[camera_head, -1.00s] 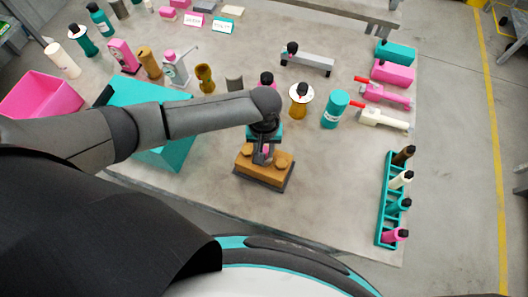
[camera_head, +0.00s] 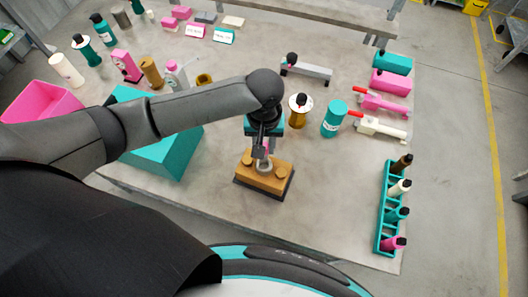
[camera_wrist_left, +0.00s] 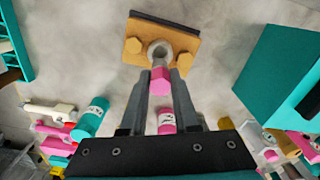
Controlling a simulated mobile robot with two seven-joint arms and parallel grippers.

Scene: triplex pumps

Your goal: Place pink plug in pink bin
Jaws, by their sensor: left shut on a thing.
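The pink plug (camera_wrist_left: 158,82) is between the fingertips of my left gripper (camera_wrist_left: 160,77), which is shut on it. In the head view my left gripper (camera_head: 262,148) is just above the orange-brown block (camera_head: 262,180), and only a small bit of the plug (camera_head: 269,146) shows. The block's grey round socket (camera_head: 264,166) is visible below the plug. I cannot tell whether they still touch. The pink bin (camera_head: 40,102) stands at the far left of the table, partly behind my left arm. My right gripper is not in view.
A teal bin (camera_head: 170,155) stands between the block and the pink bin, partly under my left arm. Bottles line the back left. A teal rack (camera_head: 379,215) with bottles is at the right. The table right of the block is clear.

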